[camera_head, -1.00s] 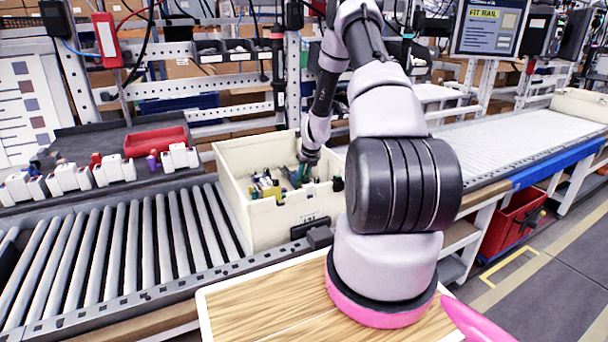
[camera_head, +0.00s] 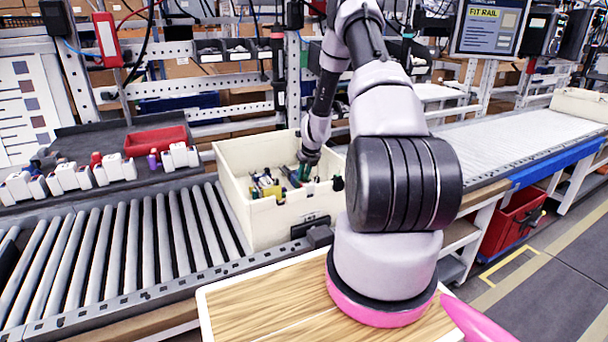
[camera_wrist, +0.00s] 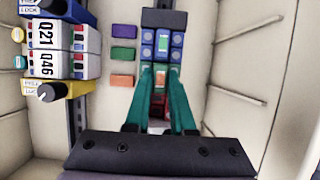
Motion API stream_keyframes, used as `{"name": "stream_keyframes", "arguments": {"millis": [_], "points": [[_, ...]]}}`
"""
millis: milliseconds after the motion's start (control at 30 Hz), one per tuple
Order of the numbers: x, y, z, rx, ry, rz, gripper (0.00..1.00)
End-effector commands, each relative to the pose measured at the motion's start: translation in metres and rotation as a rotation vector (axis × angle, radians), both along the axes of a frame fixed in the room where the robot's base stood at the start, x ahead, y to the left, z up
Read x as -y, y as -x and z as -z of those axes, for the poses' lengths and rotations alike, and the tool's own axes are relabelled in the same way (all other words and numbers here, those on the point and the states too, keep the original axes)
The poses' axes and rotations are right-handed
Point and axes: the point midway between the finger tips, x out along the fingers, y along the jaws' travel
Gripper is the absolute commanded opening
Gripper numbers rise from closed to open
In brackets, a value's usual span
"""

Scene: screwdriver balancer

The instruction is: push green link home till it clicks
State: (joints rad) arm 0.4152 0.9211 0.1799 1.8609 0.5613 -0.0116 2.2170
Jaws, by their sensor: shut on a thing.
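My gripper (camera_wrist: 161,70) has two teal fingers and points down into a cream crate (camera_head: 287,214). In the wrist view the fingers are close together, shut on a small green link (camera_wrist: 163,44) with a pale top, just past the fingertips. The link sits between blue blocks (camera_wrist: 148,52) with round studs. How deep it sits cannot be told. An orange piece (camera_wrist: 160,78) and something red show between the fingers. In the head view the gripper (camera_head: 303,172) is small inside the crate, and the link cannot be made out.
Purple (camera_wrist: 123,31), green and orange patches lie in a column left of the blocks. White-and-blue modules (camera_wrist: 55,48) marked Q21 and Q46 and a yellow part stand further left. A roller conveyor (camera_head: 120,250) runs beside the crate.

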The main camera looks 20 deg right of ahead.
Motion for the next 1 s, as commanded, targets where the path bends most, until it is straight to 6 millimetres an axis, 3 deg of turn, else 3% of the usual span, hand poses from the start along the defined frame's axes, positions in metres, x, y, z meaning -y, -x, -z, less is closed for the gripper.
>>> {"name": "stream_keyframes", "arguments": {"millis": [33,1000], "points": [[-0.0014,0.0078,0.0081,-0.019,-0.006,0.001,0.0],[-0.0003,0.008,0.0136,-0.019,-0.006,0.003,0.0]]}}
